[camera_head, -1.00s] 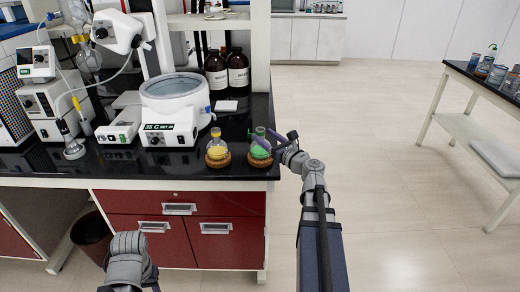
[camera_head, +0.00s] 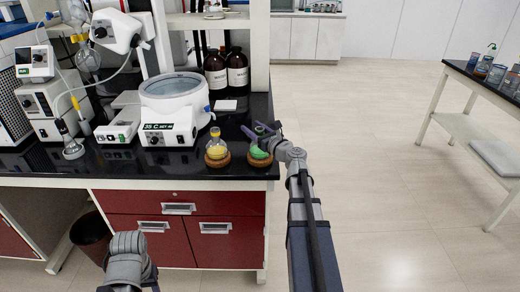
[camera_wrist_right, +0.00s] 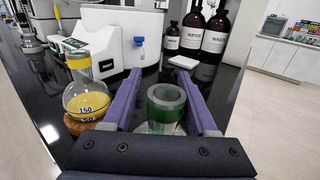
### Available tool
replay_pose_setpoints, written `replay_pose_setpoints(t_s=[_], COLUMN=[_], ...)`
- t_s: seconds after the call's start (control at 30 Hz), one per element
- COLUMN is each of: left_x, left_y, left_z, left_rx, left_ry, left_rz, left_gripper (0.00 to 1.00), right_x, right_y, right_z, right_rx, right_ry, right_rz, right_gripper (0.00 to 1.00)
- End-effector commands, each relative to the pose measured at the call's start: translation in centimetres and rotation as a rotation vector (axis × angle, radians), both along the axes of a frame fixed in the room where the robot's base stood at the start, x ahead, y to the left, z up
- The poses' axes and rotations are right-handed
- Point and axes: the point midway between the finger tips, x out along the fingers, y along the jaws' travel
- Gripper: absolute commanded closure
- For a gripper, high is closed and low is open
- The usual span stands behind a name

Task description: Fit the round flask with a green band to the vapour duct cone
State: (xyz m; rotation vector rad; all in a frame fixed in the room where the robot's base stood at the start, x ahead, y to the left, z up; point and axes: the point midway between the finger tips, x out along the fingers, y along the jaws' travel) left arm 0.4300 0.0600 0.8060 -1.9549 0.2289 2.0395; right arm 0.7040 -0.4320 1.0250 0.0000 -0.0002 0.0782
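In the right wrist view the flask's open neck (camera_wrist_right: 166,101) stands between the two purple fingers (camera_wrist_right: 160,80), which are spread apart on either side. The fingers hide part of the flask. The rotary evaporator head (camera_head: 118,30) stands at the back left; I cannot clearly make out its vapour duct cone. My left arm shows at the bottom left, but its gripper fingers do not show.
A flask with yellow liquid (camera_head: 217,149) sits on its own cork ring just left, close to my fingers. A white heating bath (camera_head: 175,105) stands left of it. Brown bottles (camera_head: 238,72) stand behind. A side table (camera_head: 465,125) is at the right; the floor between is clear.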

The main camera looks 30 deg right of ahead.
Motion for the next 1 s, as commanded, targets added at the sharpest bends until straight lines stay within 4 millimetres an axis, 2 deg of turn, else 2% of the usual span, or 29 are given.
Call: replay_pose_setpoints(t_s=[0.07,0.5,1.0], left_x=[0.00,0.00,0.00], left_y=[0.00,0.00,0.00], left_z=[0.00,0.00,0.00], left_rx=[0.000,0.000,0.000], left_ry=[0.000,0.000,0.000], left_rz=[0.000,0.000,0.000], left_gripper=[0.50,0.50,0.50], right_x=[-0.01,-0.02,-0.01], right_y=[0.00,0.04,0.03], right_z=[0.00,-0.01,0.00], right_rx=[0.000,0.000,0.000], right_ry=[0.000,0.000,0.000], right_rz=[0.000,0.001,0.001], right_gripper=[0.52,1.00,1.00])
